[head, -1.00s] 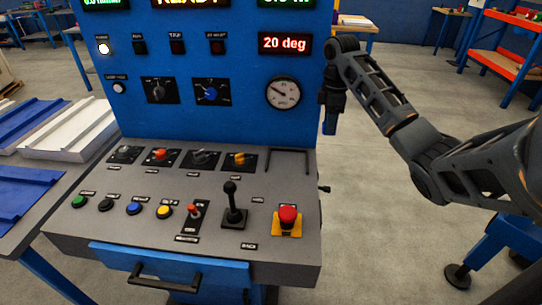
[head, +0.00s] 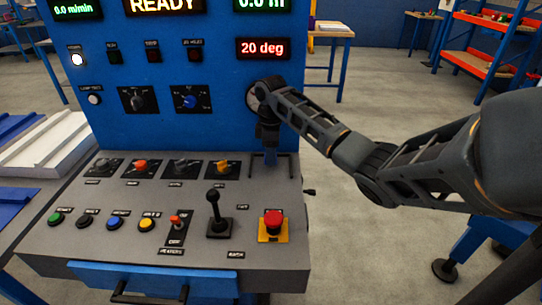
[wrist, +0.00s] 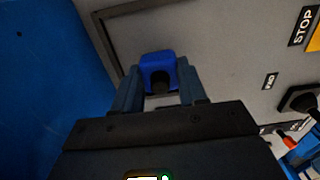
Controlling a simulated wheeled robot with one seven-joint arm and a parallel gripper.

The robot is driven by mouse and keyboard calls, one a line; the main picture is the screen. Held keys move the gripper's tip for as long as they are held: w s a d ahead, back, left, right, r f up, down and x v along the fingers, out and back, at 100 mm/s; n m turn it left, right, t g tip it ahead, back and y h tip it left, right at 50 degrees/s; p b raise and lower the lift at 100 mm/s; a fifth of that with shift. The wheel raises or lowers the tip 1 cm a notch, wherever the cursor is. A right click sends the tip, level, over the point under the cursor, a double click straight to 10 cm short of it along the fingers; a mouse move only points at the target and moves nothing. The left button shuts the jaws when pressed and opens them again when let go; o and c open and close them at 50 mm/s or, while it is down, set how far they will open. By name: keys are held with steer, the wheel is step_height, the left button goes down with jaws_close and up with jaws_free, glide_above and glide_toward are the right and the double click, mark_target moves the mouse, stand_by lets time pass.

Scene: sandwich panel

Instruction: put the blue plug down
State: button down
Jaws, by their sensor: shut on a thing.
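The blue plug (wrist: 158,66) is between the two fingers of my gripper (wrist: 160,88) in the wrist view, and the fingers are shut on it. In the head view my gripper (head: 269,150) points down over the right rear part of the grey console top (head: 190,218). The plug shows there only as a small blue patch (head: 270,158) at the fingertips. A dark rectangular outline (head: 289,166) on the console top lies just under and around the plug. I cannot tell whether the plug touches the console.
The blue upright panel (head: 120,60) stands close behind my gripper. A black joystick (head: 214,210) and a red mushroom button (head: 273,221) stand in front of the outline. A yellow-orange knob (head: 221,168) is to its left. Open floor lies to the right.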

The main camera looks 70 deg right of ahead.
steer(key=shift+f, duration=0.75)
steer(key=shift+f, duration=0.35)
steer(key=c, duration=0.6)
jaws_free()
step_height(320, 180, up, 12)
steer(key=shift+r, duration=0.4)
